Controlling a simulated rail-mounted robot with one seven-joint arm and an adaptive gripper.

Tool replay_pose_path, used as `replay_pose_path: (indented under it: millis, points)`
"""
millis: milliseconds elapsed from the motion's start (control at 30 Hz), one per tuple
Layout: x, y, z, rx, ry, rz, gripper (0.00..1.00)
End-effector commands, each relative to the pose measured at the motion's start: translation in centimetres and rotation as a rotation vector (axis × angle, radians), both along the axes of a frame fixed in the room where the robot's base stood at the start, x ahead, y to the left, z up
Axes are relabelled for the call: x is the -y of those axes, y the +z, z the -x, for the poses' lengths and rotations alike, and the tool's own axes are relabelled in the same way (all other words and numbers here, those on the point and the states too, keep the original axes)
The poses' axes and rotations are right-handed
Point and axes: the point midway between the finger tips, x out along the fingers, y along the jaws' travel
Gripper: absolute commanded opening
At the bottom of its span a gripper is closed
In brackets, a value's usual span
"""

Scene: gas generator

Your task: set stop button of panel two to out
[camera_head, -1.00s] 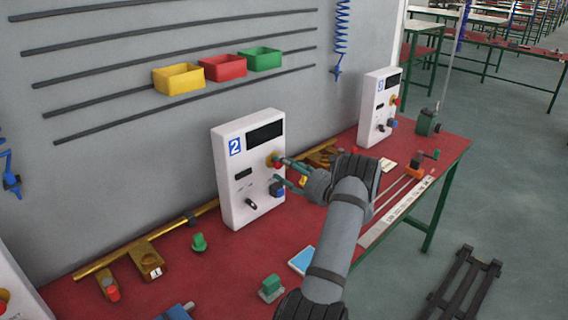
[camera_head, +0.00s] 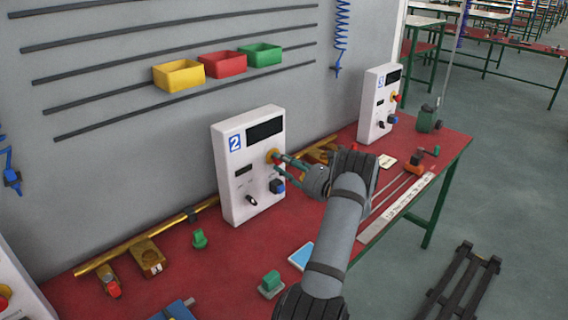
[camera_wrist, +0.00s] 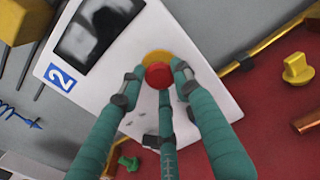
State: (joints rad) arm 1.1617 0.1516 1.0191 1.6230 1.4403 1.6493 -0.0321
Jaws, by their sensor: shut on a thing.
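Panel two (camera_head: 234,185) is a white box with a blue "2" label and a dark display, standing upright near the wall. Its stop button (camera_wrist: 158,74) is red on a yellow collar (camera_wrist: 156,57); the button also shows in the head view (camera_head: 274,155), partly covered by my fingers. My gripper (camera_head: 280,163) has green fingers reaching to the panel from the right. In the wrist view my gripper (camera_wrist: 157,80) has three fingers shut around the red button, at its left, right and below. I cannot tell how far the button stands out.
A blue-topped knob (camera_head: 277,187) and a black switch (camera_head: 251,200) sit low on the same panel, below my fingers. Another white panel (camera_head: 378,105) stands to the right. Green parts (camera_head: 199,239) and brass parts (camera_head: 149,257) lie on the red table (camera_head: 232,274).

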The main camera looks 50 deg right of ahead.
Motion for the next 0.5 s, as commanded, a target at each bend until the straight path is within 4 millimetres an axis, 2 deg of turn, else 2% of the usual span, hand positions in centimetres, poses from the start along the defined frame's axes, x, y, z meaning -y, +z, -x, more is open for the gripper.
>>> replay_pose_path:
  millis: [233,500]
  points:
    - [-0.01,-0.01,0.00,0.000,0.000,0.000,0.01]
    - [-0.02,-0.01,0.00,0.000,0.000,0.000,0.00]
